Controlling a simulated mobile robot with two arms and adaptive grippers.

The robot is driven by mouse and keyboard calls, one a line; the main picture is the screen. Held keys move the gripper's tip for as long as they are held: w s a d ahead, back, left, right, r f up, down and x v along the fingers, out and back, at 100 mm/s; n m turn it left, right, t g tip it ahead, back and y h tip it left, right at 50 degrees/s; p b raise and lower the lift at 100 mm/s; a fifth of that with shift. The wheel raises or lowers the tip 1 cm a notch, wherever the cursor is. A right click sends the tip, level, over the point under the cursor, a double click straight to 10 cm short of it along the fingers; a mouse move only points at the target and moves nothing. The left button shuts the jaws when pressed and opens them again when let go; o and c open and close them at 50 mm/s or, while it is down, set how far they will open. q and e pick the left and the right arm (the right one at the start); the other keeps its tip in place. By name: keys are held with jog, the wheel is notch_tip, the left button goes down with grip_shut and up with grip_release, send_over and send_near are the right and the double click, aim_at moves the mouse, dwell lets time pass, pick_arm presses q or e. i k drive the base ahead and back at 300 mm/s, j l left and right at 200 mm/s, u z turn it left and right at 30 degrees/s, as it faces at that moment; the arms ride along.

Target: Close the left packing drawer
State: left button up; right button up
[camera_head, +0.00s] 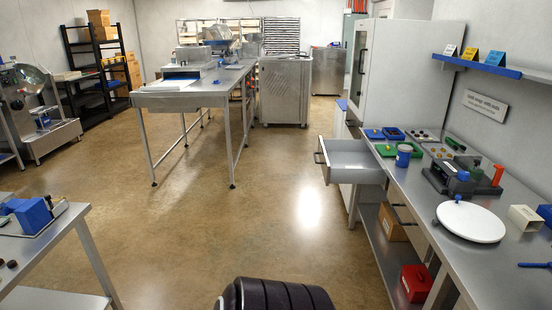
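The left packing drawer (356,173) is a grey, open-topped drawer pulled out from the right-hand workbench, over the floor. Its inside looks empty. Its dark handle (320,158) is on the front panel, facing left. A second drawer handle (402,212) shows nearer along the same bench, and that drawer looks shut. Neither of my grippers is in view.
A steel table (185,99) stands at back left. The floor (240,215) between is clear.

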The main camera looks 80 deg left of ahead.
aim_at(334, 154)
jog(key=j+u, duration=0.1)
jog(key=u, duration=2.3)
jog(key=i+j+z, duration=0.15)
jog(key=i, duration=0.4)
jog(key=i+j+z, duration=0.15)
jog(key=i, duration=0.4)
jog(key=i+j+z, duration=0.15)
jog(key=i+j, duration=0.25)
jog(key=i, duration=0.1)
